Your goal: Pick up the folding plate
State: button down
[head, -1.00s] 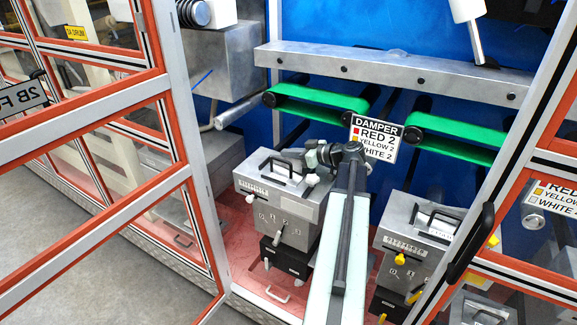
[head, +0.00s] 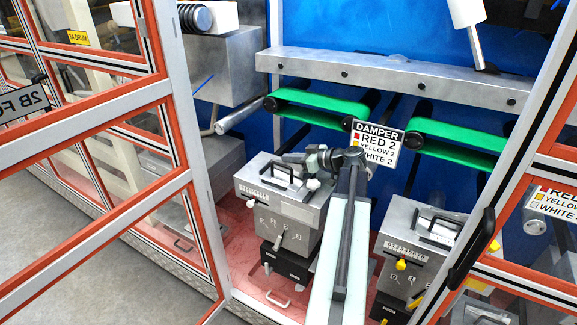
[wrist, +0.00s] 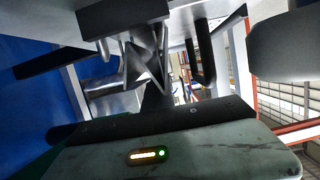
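Nothing in view is clearly marked as the folding plate, so I cannot tell which part it is. The closest unit to my gripper is a grey metal box (head: 262,205) with a dark handle (head: 275,171) on its top, left of centre in the head view. My gripper (head: 297,160) is at the box's upper back edge, just right of the handle. Whether it touches the handle is unclear. The fingers are too small and dark there to tell open from shut.
A second grey box (head: 422,240) stands to the right of my arm. Green belts (head: 318,101) and a DAMPER sign (head: 375,147) are behind. Orange-and-silver door frames (head: 178,150) flank the opening on both sides. A metal beam (head: 395,76) crosses above. Grey floor (head: 75,250) lies free at left.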

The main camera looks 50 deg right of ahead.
jog(key=shift+g, duration=0.5)
jog(key=r+p, duration=0.2)
jog(key=p, duration=0.1)
jog(key=r+p, duration=0.3)
jog(key=p, duration=0.1)
jog(key=r+p, duration=0.3)
jog(key=shift+s+d+r, duration=0.1)
jog(key=shift+s+d, duration=0.05)
jog(key=shift+s, duration=0.2)
jog(key=c, duration=2.1)
grip_release()
jog(key=o, duration=1.7)
jog(key=shift+c, duration=0.2)
